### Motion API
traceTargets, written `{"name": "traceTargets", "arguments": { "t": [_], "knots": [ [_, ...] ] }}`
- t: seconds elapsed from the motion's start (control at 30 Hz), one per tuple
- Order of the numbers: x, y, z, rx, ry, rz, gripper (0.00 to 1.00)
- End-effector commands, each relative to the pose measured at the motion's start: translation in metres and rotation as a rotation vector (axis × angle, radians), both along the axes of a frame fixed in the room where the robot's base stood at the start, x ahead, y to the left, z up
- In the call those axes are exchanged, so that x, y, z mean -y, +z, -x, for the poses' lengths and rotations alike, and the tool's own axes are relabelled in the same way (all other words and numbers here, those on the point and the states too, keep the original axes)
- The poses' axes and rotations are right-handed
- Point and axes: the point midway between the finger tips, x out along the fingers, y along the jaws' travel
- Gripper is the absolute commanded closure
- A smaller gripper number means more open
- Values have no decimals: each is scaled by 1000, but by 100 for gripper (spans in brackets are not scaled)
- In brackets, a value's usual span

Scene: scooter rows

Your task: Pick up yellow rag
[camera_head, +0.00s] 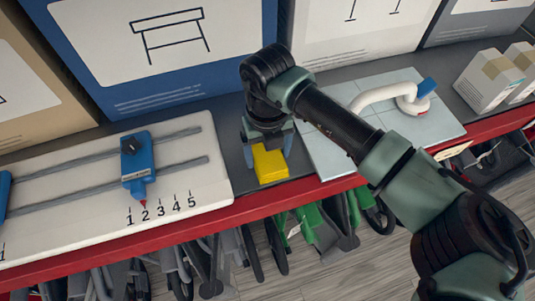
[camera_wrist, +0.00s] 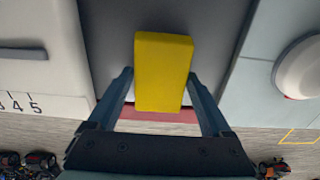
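The yellow rag (camera_head: 270,164) looks like a folded block. It appears to rest on the dark shelf strip between the white board and the pale tiled panel, close to the red front edge. In the wrist view the rag (camera_wrist: 163,72) lies between my fingers. My gripper (camera_head: 268,150) points down over the rag. In the wrist view my gripper (camera_wrist: 161,76) has its fingers spread, one on each side of the rag, with their tips very near its sides. I cannot tell whether they touch it. The rag's underside is hidden.
To the left is a white board (camera_head: 80,222) with rails and a blue slider (camera_head: 137,168). To the right a tiled panel (camera_head: 335,160) holds a white curved handle (camera_head: 385,97). White boxes (camera_head: 490,80) stand further right, large boxes behind. Scooters are parked below the red edge (camera_head: 200,216).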

Motion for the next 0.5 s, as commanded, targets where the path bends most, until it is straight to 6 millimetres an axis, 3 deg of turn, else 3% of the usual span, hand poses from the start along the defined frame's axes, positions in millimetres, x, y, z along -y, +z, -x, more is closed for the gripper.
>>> {"name": "traceTargets", "arguments": {
  "t": [0.03,0.3,0.5],
  "knots": [
    [0,0,0,0,0,0,27],
    [0,1,0,0,0,0,73],
    [0,1,0,1,0,0,74]
  ]
}}
